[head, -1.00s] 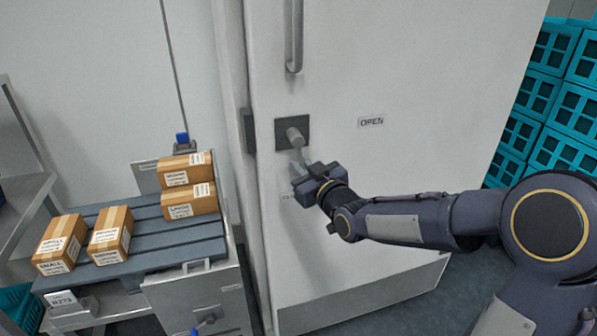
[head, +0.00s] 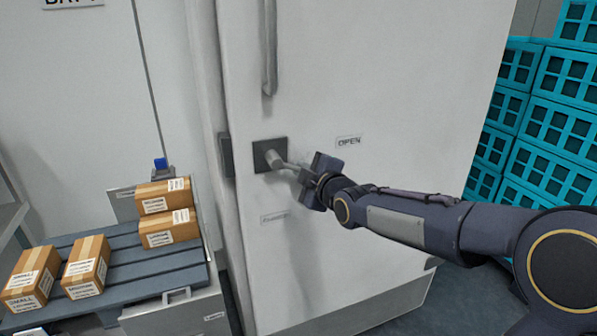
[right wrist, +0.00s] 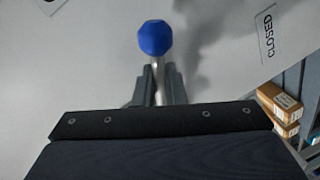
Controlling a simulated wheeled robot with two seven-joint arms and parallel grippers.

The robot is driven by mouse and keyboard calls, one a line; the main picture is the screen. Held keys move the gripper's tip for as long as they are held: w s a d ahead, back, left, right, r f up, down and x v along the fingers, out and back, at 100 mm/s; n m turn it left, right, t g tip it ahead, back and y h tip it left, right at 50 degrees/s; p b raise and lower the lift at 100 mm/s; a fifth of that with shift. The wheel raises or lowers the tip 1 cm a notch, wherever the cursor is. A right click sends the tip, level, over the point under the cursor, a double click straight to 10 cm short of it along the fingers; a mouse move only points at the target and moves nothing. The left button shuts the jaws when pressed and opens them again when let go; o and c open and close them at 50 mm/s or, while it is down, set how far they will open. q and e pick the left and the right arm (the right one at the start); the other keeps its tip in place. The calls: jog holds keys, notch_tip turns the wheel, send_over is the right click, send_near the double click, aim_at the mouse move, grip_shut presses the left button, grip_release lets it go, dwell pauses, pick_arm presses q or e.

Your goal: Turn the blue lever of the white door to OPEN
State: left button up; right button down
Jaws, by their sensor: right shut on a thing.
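The white door (head: 380,70) fills the middle of the head view. My left gripper is not in view.
A vertical door handle (head: 269,50) is above the lever. A blue-grey slatted platform (head: 150,270) with several cardboard boxes (head: 87,265) stands at the left. Teal crates (head: 560,110) are stacked at the right. The door face around the lever is clear.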

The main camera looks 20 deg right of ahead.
aim_at(300, 152)
jog(key=r+n+p, duration=0.1)
jog(key=p, duration=0.1)
jog(key=r+n+p, duration=0.1)
jog(key=p, duration=0.1)
jog(key=r+n+h+p, duration=0.1)
jog(key=p, duration=0.1)
jog(key=shift+d+r+n+p, duration=0.1)
jog(key=shift+d+n+p, duration=0.2)
jog(key=shift+p, duration=0.1)
jog(key=shift+d+r+n+p, duration=0.1)
jog(key=shift+n+p, duration=0.4)
jog(key=shift+p, duration=0.25)
jog(key=c, duration=1.6)
grip_release()
